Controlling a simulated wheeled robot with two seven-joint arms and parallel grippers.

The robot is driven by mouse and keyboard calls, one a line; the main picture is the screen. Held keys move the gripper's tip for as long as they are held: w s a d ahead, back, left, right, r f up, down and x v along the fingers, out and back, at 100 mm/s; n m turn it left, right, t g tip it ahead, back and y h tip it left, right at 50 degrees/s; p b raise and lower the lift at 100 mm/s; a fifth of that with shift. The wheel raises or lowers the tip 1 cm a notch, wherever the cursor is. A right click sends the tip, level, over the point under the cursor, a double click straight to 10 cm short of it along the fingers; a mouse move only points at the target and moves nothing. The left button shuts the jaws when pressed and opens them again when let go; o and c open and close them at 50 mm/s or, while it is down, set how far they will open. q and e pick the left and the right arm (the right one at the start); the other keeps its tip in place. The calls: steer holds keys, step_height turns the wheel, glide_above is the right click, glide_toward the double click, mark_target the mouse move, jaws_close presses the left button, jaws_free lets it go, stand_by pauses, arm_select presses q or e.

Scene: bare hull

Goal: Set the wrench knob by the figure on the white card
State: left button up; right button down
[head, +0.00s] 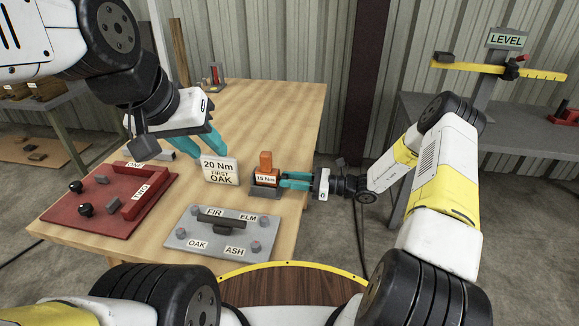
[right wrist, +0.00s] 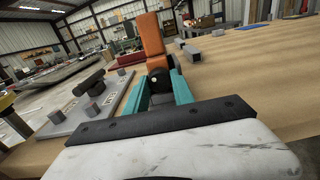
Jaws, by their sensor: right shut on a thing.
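The white card (head: 219,170) stands on the wooden table and reads "20 Nm FIRST OAK". Right of it is an orange wrench knob (head: 265,160) on a dark base, with a label (head: 266,179) reading "15 Nm". My right gripper (head: 282,181) is shut on the knob's lower part from the right. In the right wrist view the orange handle (right wrist: 152,38) rises above a dark round hub (right wrist: 160,82) between the teal fingers. My left gripper (head: 200,146) hangs just behind and left of the card, its teal fingers apart; I see nothing between them.
A grey plate (head: 221,233) at the front carries bolts labelled FIR, ELM, OAK and ASH and a dark bar. A red board (head: 105,200) with labels and black knobs lies at left. A stand marked LEVEL (head: 506,40) is at right rear. The table's far half is mostly clear.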

steer(key=m, duration=0.4)
steer(key=shift+m, duration=2.2)
steer(key=c, duration=1.1)
jaws_free()
steer(key=shift+o, duration=0.2)
steer(key=s+d, duration=0.1)
steer(key=d, duration=0.6)
steer(key=shift+s+d, duration=0.25)
steer(key=shift+d, duration=0.1)
